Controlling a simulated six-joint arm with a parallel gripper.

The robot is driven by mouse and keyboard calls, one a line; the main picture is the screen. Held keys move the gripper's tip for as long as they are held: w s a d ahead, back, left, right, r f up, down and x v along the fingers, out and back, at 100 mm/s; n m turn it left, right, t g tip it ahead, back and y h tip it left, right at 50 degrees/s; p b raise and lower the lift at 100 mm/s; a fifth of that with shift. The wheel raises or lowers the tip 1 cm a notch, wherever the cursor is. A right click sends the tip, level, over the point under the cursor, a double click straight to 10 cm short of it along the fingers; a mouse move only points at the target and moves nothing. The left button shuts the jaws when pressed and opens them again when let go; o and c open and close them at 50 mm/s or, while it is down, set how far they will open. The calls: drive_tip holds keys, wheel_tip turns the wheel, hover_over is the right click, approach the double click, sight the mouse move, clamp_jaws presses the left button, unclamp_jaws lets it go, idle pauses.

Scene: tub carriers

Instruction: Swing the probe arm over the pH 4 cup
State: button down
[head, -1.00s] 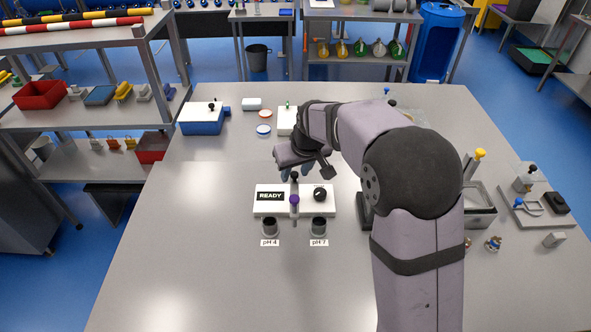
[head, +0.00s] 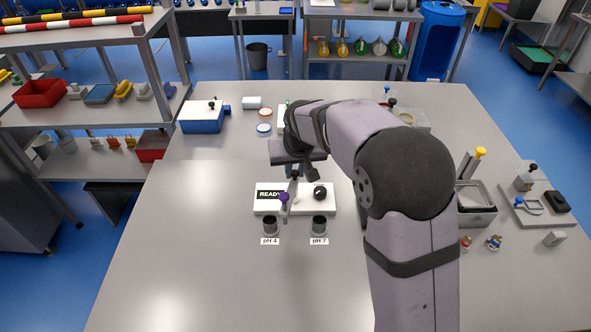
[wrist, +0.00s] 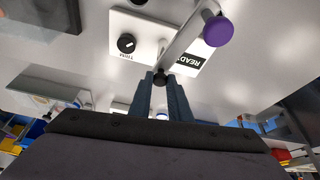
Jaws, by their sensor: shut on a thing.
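The white meter (head: 264,208) with a READY display and a dark dial sits mid-table. Its grey probe arm (head: 291,187) carries a purple knob (head: 284,197) and points toward the front left. The probe's lower end is just right of the pH 4 cup (head: 270,226), not over its middle. The pH 7 cup (head: 319,226) stands to the right. My gripper (head: 296,170) is behind the arm, its fingers partly hidden by the hand. In the wrist view, my gripper (wrist: 163,80) is shut on the arm's black knob (wrist: 159,78); the purple knob (wrist: 218,30) also shows.
A blue box (head: 203,118) and small round lids (head: 264,128) lie behind to the left. A metal tray (head: 477,216) and a bottle with a yellow top (head: 473,163) stand right of my arm. The front and left of the table are clear.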

sight(290, 189)
drive_tip(key=m+h+b, duration=0.1)
drive_tip(key=m, duration=0.2)
drive_tip(key=shift+w+a+f+b, duration=0.1)
drive_tip(key=shift+a+b, duration=0.05)
drive_tip(key=shift+b, duration=0.25)
drive_tip(key=shift+m+h+b, duration=0.5)
drive_tip(key=shift+m, duration=0.6)
drive_tip(key=shift+r, duration=0.2)
drive_tip(key=c, duration=1.7)
unclamp_jaws()
drive_tip(key=shift+o, duration=0.2)
drive_tip(key=d+b+v, duration=0.1)
drive_tip(key=b+v, duration=0.1)
drive_tip(key=v, duration=0.5)
drive_tip(key=shift+a, duration=0.55)
